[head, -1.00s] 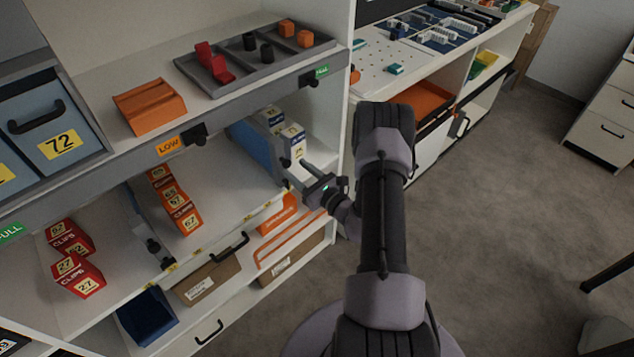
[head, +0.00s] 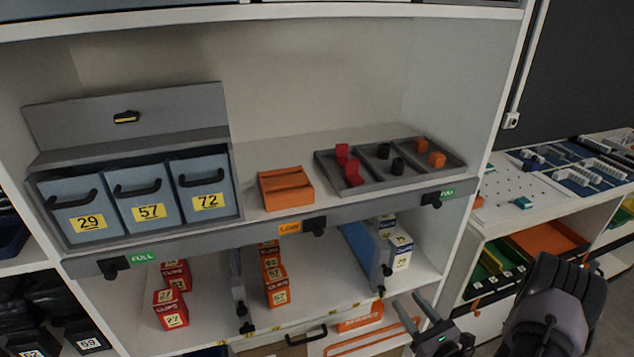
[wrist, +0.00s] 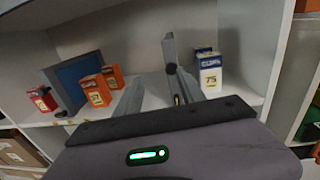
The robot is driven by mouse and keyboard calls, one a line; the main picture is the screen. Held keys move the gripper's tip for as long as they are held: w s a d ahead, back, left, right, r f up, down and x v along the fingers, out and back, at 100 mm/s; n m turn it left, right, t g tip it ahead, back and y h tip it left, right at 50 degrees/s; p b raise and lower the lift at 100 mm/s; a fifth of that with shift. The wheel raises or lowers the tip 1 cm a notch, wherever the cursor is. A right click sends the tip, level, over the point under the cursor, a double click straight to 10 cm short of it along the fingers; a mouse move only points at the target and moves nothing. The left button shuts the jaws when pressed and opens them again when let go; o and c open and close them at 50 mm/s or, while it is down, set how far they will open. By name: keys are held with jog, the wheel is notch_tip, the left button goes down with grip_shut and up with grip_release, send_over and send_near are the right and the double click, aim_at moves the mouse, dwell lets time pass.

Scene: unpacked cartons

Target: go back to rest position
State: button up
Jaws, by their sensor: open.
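My gripper (head: 418,322) is at the lower right of the head view, in front of the shelf unit and below the lower shelf's right end. Its two fingers are spread apart and nothing is between them. In the wrist view my gripper (wrist: 155,70) points at the lower shelf, with its fingers open and empty. White-and-blue boxes (head: 401,250) stand at the right end of that shelf; they also show in the wrist view (wrist: 209,72), right of the fingers.
Orange boxes (head: 276,288) and red boxes (head: 171,308) stand on the lower shelf between dividers. Above are blue drawers (head: 146,200), an orange holder (head: 286,188) and a grey tray (head: 372,187). A white workbench (head: 508,200) stands at right.

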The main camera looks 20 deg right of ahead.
jog(key=a+r+n+g+y, duration=1)
jog(key=a+r+n, duration=0.4)
jog(key=a+r, duration=0.45)
jog(key=s+a+r+n+g+h, duration=0.2)
jog(key=s+a+n+g, duration=0.1)
jog(key=s+a+n, duration=0.3)
jog(key=s+a+r+n+g+h, duration=0.25)
jog(key=s+a+n+g, duration=0.2)
jog(key=s+a, duration=0.25)
jog(key=s+d+r+n+t+h, duration=0.4)
jog(key=n+t+h, duration=0.1)
jog(key=shift+s+r+h, duration=0.3)
jog(key=shift+r+h, duration=0.05)
jog(key=shift+r, duration=0.05)
jog(key=shift+n, duration=0.25)
